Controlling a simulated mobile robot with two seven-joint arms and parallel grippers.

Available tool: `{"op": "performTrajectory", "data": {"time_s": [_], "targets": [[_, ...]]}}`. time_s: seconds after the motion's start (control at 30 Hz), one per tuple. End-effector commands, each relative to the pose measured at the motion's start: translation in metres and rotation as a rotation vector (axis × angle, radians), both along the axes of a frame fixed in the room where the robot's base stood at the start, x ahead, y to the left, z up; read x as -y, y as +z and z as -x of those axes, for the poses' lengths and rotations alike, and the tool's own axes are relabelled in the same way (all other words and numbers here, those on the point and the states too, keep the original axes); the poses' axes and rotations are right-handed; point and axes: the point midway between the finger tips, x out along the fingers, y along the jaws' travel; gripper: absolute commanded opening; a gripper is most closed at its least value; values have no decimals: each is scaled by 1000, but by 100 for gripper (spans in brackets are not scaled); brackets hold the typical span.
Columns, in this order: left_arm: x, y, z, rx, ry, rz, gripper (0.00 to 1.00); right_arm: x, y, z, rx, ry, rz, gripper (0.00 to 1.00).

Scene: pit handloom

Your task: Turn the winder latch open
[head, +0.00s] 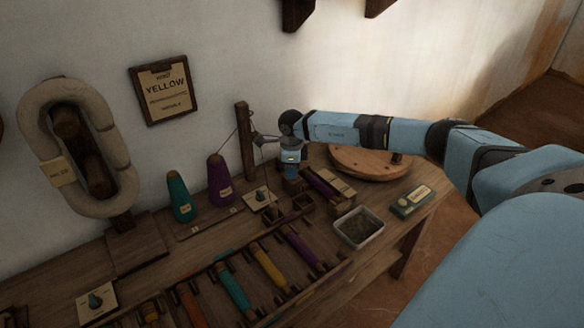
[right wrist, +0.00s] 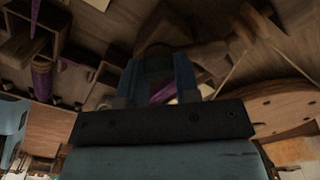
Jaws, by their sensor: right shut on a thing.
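My right gripper (head: 291,178) points down at the bench beside the wooden winder, which carries a purple bobbin (head: 322,184). Its fingers also show in the right wrist view (right wrist: 160,88), close together with a dark, blurred piece between them. The gripper is shut on this piece, which by its place at the winder looks like the winder latch. The fingers hide most of it, and I cannot tell which way it is turned. My left gripper is not in view.
Purple (head: 220,180) and teal (head: 180,198) yarn cones stand left of an upright post (head: 245,140). A grey tray (head: 358,228), a green box (head: 411,201) and a rack of coloured bobbins (head: 233,290) are nearer.

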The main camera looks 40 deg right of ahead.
Motion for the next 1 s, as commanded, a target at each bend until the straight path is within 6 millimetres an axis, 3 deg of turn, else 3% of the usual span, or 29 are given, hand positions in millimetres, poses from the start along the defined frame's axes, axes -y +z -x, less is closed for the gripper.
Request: {"op": "performTrajectory", "data": {"time_s": [0.6,1.0], "targets": [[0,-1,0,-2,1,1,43,0,0,0,2,546,0,6],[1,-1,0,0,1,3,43,0,0,0,2,726,0,6]]}}
